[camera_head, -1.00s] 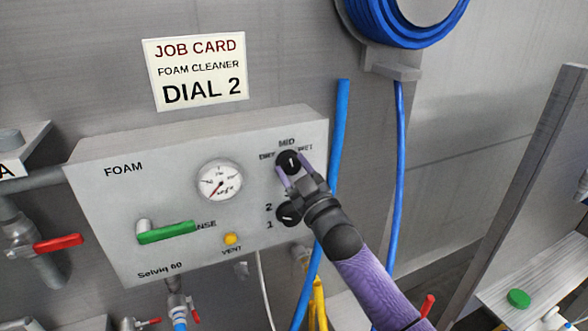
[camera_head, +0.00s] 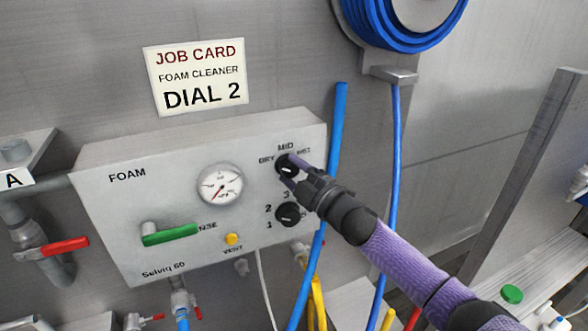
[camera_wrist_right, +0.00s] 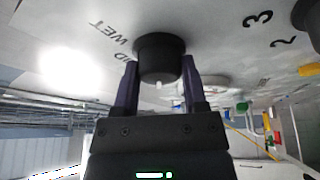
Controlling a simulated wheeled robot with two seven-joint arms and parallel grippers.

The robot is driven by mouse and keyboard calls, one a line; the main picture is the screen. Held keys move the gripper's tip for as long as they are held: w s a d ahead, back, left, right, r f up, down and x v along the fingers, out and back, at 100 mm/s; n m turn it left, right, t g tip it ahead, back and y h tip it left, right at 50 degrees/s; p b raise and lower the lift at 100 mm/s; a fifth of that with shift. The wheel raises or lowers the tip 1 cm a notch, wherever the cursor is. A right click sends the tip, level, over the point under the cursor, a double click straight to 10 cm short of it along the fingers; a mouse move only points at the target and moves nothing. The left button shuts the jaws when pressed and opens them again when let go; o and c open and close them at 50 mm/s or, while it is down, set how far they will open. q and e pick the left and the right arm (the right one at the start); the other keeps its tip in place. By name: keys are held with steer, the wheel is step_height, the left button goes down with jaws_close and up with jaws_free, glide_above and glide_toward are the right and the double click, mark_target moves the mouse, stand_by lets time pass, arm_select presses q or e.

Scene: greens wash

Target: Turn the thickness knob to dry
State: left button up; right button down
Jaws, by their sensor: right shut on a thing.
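The black thickness knob (camera_head: 286,162) is at the upper right of the grey FOAM panel (camera_head: 120,215), under the labels DRY on its left, MID above and WET on its right. Its white mark looks slanted towards the left, the DRY side. My right gripper (camera_head: 294,171) is shut on this knob, one finger on either side. In the right wrist view the knob (camera_wrist_right: 160,55) sits between the two dark fingers of the gripper (camera_wrist_right: 160,88). The gripper hides part of the WET label in the head view. My left gripper is not in view.
A second black knob (camera_head: 288,214) marked 1, 2, 3 sits just below my gripper. The panel also has a gauge (camera_head: 220,185), a green lever (camera_head: 170,235) and a yellow vent button (camera_head: 232,239). A blue hose (camera_head: 328,190) hangs close on the right. A job card (camera_head: 196,77) reads DIAL 2.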

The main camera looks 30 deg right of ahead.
steer(key=shift+d+r+n, duration=0.1)
steer(key=shift+r+n, duration=0.1)
steer(key=shift+n, duration=0.1)
steer(key=shift+c, duration=1.6)
jaws_free()
steer(key=shift+o, duration=0.9)
steer(key=shift+w+f, duration=0.2)
steer(key=shift+w, duration=0.05)
steer(key=b+v, duration=0.1)
steer(key=v, duration=0.9)
steer(key=shift+r, duration=0.15)
